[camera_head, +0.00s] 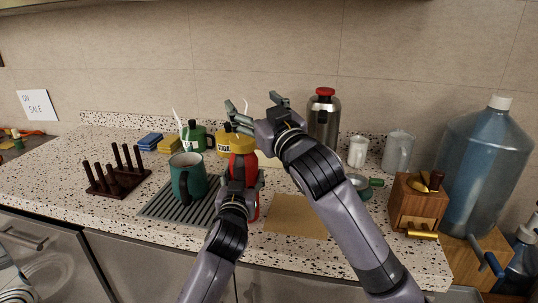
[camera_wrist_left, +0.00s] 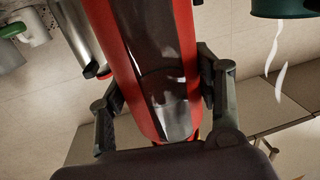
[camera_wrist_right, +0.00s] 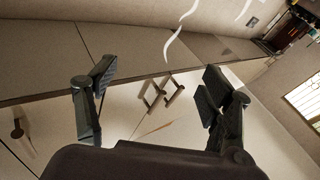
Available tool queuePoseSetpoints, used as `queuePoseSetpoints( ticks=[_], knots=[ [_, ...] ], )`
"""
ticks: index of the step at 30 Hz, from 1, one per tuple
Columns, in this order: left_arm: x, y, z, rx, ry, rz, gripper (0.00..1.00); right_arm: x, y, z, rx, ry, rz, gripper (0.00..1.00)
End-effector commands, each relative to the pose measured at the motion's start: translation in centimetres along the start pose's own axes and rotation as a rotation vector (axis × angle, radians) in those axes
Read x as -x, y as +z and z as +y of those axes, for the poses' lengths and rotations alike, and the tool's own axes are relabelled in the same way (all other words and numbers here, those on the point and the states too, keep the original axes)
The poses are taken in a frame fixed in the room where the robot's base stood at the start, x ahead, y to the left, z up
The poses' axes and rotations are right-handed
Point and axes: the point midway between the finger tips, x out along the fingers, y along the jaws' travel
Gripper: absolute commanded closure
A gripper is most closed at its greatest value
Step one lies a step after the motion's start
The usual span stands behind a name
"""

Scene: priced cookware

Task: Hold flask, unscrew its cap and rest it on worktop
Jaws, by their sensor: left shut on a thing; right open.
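A red flask (camera_head: 242,167) stands upright over the worktop, in front of a yellow canister. My left gripper (camera_head: 241,179) is shut around its body. In the left wrist view the flask (camera_wrist_left: 184,45), red with a glossy dark strip, lies between the fingers (camera_wrist_left: 160,95). I cannot make out its cap clearly. My right gripper (camera_head: 253,104) is open and empty, above the flask and apart from it. In the right wrist view nothing lies between its fingers (camera_wrist_right: 160,97). The speckled worktop (camera_head: 110,215) runs beneath.
A steel flask with a red top (camera_head: 323,122) stands behind my right arm. A green mug (camera_head: 187,178) sits on a ribbed mat (camera_head: 158,210) at left, near a peg rack (camera_head: 117,183). A tan mat (camera_head: 295,217) is bare. A wooden grinder (camera_head: 417,203) and blue water bottle (camera_head: 482,165) stand right.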

Motion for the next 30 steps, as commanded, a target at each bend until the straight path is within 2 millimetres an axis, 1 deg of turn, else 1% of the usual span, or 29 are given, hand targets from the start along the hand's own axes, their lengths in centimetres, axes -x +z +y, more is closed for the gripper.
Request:
queuePoseSetpoints(
  ticks=[1, 3, 6, 9, 12, 14, 17, 27, 30],
  knots=[
    [0.0, -0.2, 0.0, 0.0, 0.001, 0.005, 0.85, 1.4, 1.6, 0.0, -0.05, -0.015, -0.063, 0.26],
    [0.0, -0.2, 0.0, 0.0, 0.001, 0.005, 0.85, 3.2, 3.5, -0.2, -0.104, -0.041, -0.145, 0.26],
    [0.0, -0.3, 0.0, 0.0, 0.001, 0.005, 0.85, 5.4, 5.6, -0.6, -0.153, -0.074, -0.236, 0.26],
    [0.0, -0.3, 0.0, 0.0, 0.001, 0.005, 0.85, 6.8, 6.7, -1.1, -0.18, -0.099, -0.292, 0.26],
    [0.0, -0.3, 0.0, 0.0, 0.001, 0.005, 0.85, 7.3, 7.3, -1.3, -0.191, -0.112, -0.318, 0.26],
    [0.0, -0.3, 0.0, 0.0, 0.001, 0.005, 0.85, 7.1, 7.5, -1.4, -0.194, -0.115, -0.323, 0.26],
    [0.0, -0.2, 0.0, 0.0, 0.001, 0.005, 0.85, 6.0, 7.9, -1.6, -0.194, -0.116, -0.325, 0.26],
    [0.0, -0.2, 0.0, 0.0, 0.001, 0.005, 0.85, -0.1, 9.7, -2.5, -0.193, -0.115, -0.323, 0.26],
    [0.0, -0.3, 0.0, 0.0, 0.001, 0.005, 0.85, -1.6, 10.2, -2.7, -0.193, -0.115, -0.323, 0.26]
  ],
)
